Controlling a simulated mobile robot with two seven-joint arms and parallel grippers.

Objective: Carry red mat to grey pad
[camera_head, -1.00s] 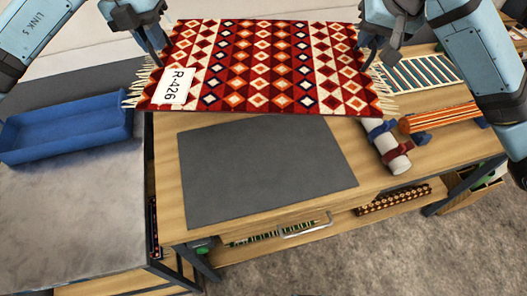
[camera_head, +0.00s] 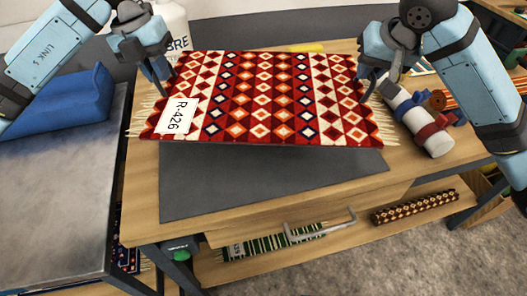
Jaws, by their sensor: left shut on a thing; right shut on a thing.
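The red mat (camera_head: 262,98) has a diamond pattern, pale fringes on its two short ends and a white tag reading R-426. It is held flat and level above the table, over the rear part of the grey pad (camera_head: 250,180). The pad's front part shows; the rest is hidden under the mat. My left gripper (camera_head: 167,88) is shut on the mat's left edge. My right gripper (camera_head: 370,92) is shut on its right edge.
The wooden table (camera_head: 140,190) carries the pad. A white roll with blue and red bands (camera_head: 425,125) lies right of the mat. A white container (camera_head: 172,25) stands behind.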

